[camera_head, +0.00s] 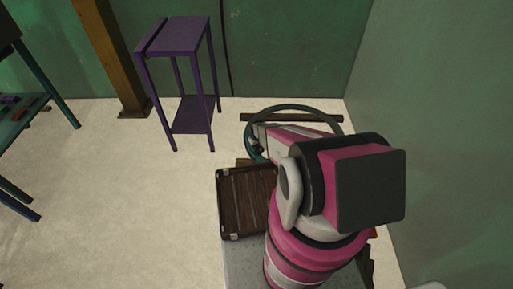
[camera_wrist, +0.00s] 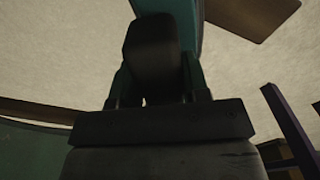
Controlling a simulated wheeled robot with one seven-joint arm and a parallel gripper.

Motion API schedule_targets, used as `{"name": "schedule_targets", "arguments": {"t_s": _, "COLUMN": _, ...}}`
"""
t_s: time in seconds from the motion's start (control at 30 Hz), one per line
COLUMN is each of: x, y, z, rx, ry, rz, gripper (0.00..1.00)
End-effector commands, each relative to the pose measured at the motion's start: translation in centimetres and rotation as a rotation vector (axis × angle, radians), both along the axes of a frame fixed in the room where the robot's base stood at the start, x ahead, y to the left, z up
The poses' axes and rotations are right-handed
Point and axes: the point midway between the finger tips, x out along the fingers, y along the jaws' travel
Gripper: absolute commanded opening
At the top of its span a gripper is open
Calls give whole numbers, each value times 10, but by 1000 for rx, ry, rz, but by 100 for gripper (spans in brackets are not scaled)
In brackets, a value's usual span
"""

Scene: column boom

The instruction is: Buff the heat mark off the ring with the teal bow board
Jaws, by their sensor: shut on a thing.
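A teal hoop, which looks like the ring (camera_head: 289,107), stands near the back right corner in the head view, partly hidden by my pink arm. I see no heat mark on it. My gripper (camera_head: 256,138) is at the hoop's left side; I cannot tell if it touches the hoop. In the wrist view my gripper (camera_wrist: 155,88) is shut on a teal piece, which looks like the bow board (camera_wrist: 187,14).
A purple stand (camera_head: 178,40) is at the back, left of my gripper. A brown slatted case (camera_head: 240,203) lies left of my arm. A wooden post (camera_head: 110,60) and a teal table (camera_head: 35,105) are farther left. Green walls close the back and right.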

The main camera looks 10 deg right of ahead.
Motion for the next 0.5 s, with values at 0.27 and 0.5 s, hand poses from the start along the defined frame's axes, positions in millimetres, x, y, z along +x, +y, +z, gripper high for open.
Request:
{"name": "schedule_targets", "arguments": {"t_s": 0.27, "x": -1, "y": 0, "z": 18, "rx": 1, "ry": 1, "rz": 0, "gripper": 14}}
{"name": "schedule_targets", "arguments": {"t_s": 0.5, "x": -1, "y": 0, "z": 45, "rx": 0, "ry": 0, "rz": 0, "gripper": 14}}
